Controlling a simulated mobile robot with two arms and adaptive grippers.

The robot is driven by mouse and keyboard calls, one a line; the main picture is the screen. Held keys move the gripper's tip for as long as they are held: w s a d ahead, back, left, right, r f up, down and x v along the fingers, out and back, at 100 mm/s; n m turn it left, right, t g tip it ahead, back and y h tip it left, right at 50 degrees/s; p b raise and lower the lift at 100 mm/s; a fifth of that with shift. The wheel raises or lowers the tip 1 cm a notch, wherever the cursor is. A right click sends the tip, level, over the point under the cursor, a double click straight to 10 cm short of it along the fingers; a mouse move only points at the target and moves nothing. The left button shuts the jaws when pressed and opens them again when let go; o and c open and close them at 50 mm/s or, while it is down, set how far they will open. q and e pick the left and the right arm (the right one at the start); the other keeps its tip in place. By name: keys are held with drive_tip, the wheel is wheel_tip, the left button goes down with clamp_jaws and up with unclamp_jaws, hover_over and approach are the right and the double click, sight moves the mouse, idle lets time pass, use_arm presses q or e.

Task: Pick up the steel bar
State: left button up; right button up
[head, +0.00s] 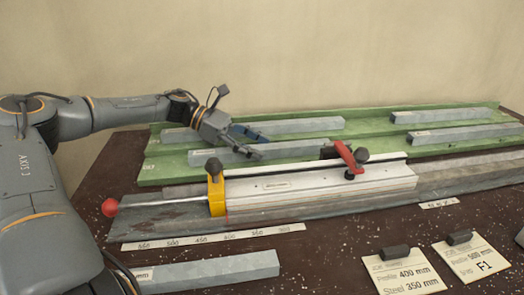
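Several grey bars look alike, and I cannot tell by material which is the steel bar. On the green rack (160,168) lie a back left bar (300,125), a front left bar (285,151), a back right bar (440,115) and a front right bar (465,132). Another grey bar (215,271) lies on the bench in front. My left gripper (258,136) is over the rack's left part, close to the front left bar and partly in front of the back left bar. Its finger gap and any contact are unclear. My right gripper is out of view.
A long clamp fixture (310,190) stands before the rack, with a yellow block (216,192), red lever (347,155) and red-knobbed rod (110,207). A scale strip (215,237) and two cards (404,273) (474,262) with dark blocks lie on the brown bench (330,255).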

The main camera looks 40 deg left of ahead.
use_arm(q)
clamp_jaws()
